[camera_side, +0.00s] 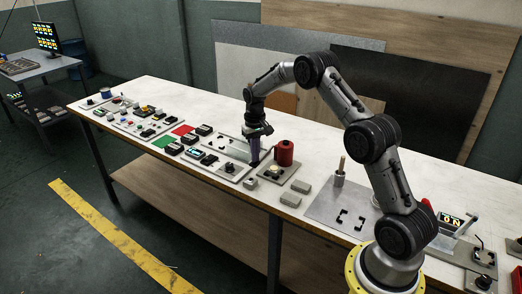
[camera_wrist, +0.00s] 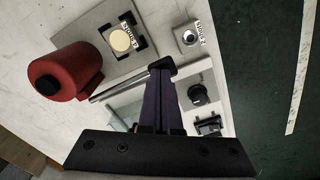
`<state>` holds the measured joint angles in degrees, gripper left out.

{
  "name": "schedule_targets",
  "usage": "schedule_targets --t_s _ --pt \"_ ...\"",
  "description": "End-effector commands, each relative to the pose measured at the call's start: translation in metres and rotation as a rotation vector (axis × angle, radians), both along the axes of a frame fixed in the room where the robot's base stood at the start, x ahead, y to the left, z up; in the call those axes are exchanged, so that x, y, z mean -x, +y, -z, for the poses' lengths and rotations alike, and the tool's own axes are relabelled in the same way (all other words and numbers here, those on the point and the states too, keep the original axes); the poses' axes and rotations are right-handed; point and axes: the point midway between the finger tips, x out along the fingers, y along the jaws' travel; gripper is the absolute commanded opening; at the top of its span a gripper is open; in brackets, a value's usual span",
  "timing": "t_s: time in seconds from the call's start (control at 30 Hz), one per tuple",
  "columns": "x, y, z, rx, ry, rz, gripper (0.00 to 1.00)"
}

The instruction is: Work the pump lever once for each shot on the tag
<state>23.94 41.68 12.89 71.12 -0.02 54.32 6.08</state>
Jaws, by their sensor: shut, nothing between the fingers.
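The red pump canister (camera_wrist: 62,72) with a black cap lies left of my gripper in the wrist view; in the side view the red canister (camera_side: 284,153) stands just right of my gripper. My gripper (camera_wrist: 162,76) is shut with nothing between its purple fingers, pointing down. A thin metal rod (camera_wrist: 122,86), which looks like the pump lever, runs from near the canister towards the fingertips. A black piece (camera_wrist: 164,66) shows right at the tips; I cannot tell whether the fingers touch it. A small tag (camera_wrist: 132,24) lies beside a pale round disc; its print is too small to read.
A grey plate (camera_wrist: 90,30) carries the pale disc in a black bracket. A black knob (camera_wrist: 198,95) is right of the fingers. Grey blocks (camera_side: 291,200) lie in front of the canister.

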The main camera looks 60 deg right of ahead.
Motion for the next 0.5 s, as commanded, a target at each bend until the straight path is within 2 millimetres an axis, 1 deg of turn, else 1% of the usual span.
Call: schedule_targets --t_s 0.23,0.5 --pt "0.0 0.0 -0.001 0.0 0.0 0.0 0.0" --pt "0.0 0.0 -0.018 0.001 -0.001 0.0 0.0"
